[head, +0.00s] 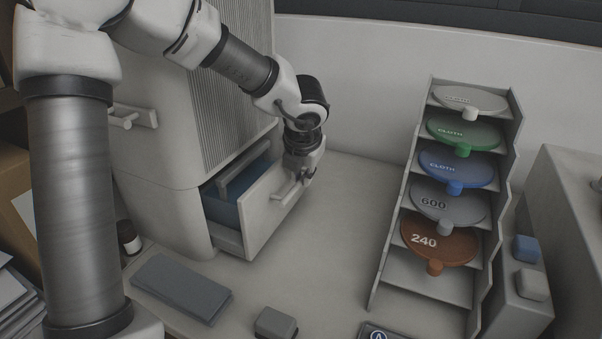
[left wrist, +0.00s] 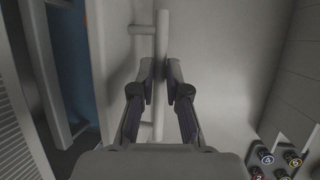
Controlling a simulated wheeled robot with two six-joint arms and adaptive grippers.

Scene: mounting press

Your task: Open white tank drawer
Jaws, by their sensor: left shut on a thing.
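The white tank (head: 150,190) stands at the left, and its drawer (head: 265,220) is pulled partly out. Something blue (head: 225,210) shows inside the opening. The drawer's bar handle (head: 286,190) is on the front panel. My left gripper (head: 302,172) is at this handle. In the left wrist view the bar handle (left wrist: 161,45) runs between the two fingers of the left gripper (left wrist: 166,92), which are shut on it. The blue inside (left wrist: 70,60) shows at the left there. My right gripper is not in view.
A stepped rack (head: 430,285) of round discs stands at the right. A dark grey flat block (head: 182,287), a small grey block (head: 275,323) and a dark bottle (head: 128,237) are on the table. The table between drawer and rack is clear.

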